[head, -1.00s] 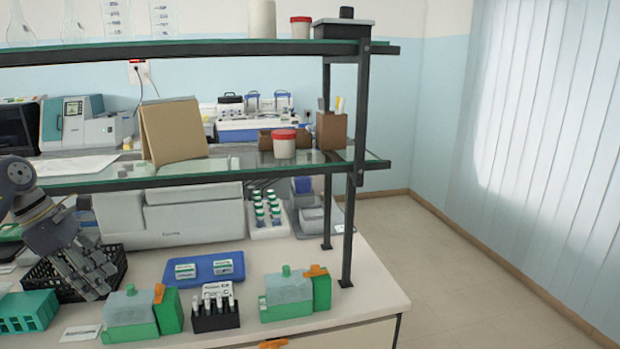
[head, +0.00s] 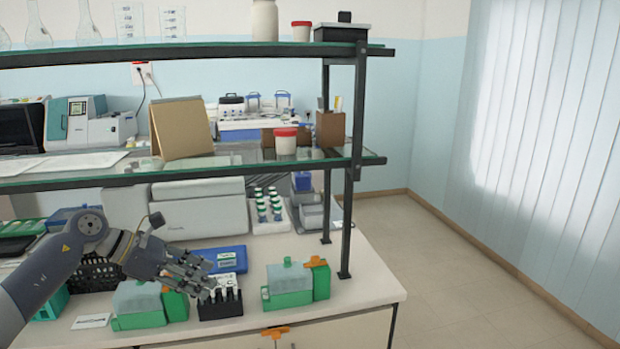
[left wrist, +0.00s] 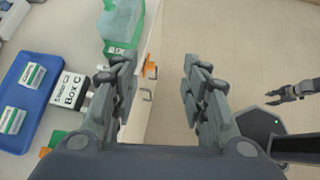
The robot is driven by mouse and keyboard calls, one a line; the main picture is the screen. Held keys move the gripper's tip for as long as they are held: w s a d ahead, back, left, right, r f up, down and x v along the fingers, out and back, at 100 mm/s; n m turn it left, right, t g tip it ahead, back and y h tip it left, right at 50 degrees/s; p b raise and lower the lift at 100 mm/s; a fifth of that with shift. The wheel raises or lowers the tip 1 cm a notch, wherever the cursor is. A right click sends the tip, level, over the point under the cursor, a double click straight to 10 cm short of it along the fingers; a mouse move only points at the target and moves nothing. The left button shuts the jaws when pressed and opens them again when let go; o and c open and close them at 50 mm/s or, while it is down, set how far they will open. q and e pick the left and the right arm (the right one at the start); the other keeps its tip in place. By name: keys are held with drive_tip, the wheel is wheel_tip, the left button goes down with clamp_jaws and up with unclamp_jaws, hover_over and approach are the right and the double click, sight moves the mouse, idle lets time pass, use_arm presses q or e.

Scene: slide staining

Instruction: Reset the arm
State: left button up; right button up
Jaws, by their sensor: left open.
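My left gripper (head: 200,277) is open and empty in the head view. It hangs over the front of the bench, in front of part of the black rack of bottles (head: 221,308). In the left wrist view its two fingers (left wrist: 162,80) stand apart, with the bench front and floor showing between them. What looks like my right gripper (left wrist: 290,93) shows at the right of the left wrist view, small and dark. Its finger gap is unclear there, and it is absent from the head view.
Green-based boxes stand left (head: 140,304) and right (head: 288,284) of the rack. A blue tray (head: 235,254) lies behind. A black basket (head: 95,274) is partly hidden by my arm. A shelf post (head: 347,220) rises at the right. Floor (head: 430,240) there is clear.

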use_arm(q)
drive_tip(key=s+d+r+n+t+h, duration=0.1)
drive_tip(key=d+r+n+t+h, duration=0.2)
drive_tip(key=d+n, duration=0.4)
drive_tip(key=d+r+n+t+h, duration=0.1)
drive_tip(key=d+n+t+h, duration=0.2)
drive_tip(key=d+n+t, duration=0.45)
drive_tip(key=s+a+f+n+y, duration=0.6)
drive_tip(key=f+n+y, duration=0.3)
drive_tip(key=n, duration=0.4)
drive_tip(key=s+a+f+n+y, duration=0.6)
drive_tip(key=f+n, duration=0.4)
drive_tip(key=n, duration=0.3)
drive_tip(key=s+f+n+g, duration=0.4)
drive_tip(key=s+f+g, duration=0.15)
drive_tip(key=s, duration=0.65)
drive_tip(key=s+f+n+g, duration=0.3)
drive_tip(key=s+f+g, duration=0.25)
drive_tip(key=s, duration=0.75)
wheel_tip(320, 180, down, 26)
drive_tip(key=s+g, duration=0.2)
drive_tip(key=s+a+f, duration=0.2)
drive_tip(key=s+f, duration=1.5)
drive_tip(key=shift+a+g, duration=0.2)
drive_tip(key=shift+g, duration=0.15)
